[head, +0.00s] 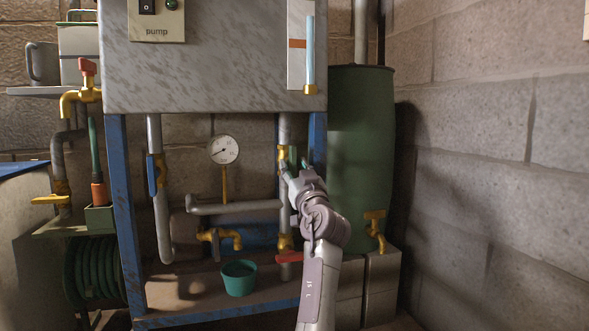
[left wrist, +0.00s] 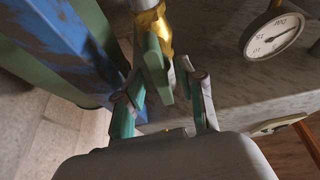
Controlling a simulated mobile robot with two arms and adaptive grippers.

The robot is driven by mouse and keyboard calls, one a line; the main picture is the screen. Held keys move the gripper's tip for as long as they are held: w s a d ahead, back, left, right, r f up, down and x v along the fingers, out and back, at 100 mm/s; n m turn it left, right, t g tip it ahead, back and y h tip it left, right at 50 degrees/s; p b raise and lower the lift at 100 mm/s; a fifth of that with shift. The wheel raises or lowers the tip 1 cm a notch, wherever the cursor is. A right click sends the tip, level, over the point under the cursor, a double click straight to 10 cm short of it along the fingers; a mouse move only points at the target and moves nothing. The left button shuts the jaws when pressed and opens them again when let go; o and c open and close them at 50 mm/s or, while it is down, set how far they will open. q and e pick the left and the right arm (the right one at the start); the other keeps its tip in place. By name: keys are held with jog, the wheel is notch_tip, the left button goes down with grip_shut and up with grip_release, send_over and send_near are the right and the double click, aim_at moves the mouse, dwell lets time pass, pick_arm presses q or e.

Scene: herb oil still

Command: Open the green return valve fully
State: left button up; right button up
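The green return valve has a brass body (head: 284,153) on the vertical pipe under the right side of the grey tank. Its green handle (head: 292,157) is partly hidden behind my left gripper (head: 297,166) in the head view. In the left wrist view the green handle (left wrist: 158,68) points from the brass body (left wrist: 153,27) toward the camera, between the two fingers of my left gripper (left wrist: 163,86). The fingers are spread, with some gap beside the handle; I cannot tell if either touches it. My right gripper is not in view.
A pressure gauge (head: 223,149) stands left of the valve. A red-handled valve (head: 289,258) sits lower on the same pipe, and a blue-handled valve (head: 151,175) is further left. The blue frame post (head: 317,140) and green barrel (head: 360,150) stand close on the right.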

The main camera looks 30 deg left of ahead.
pick_arm(q)
jog(key=v, duration=1.2)
jog(key=shift+f, duration=0.1)
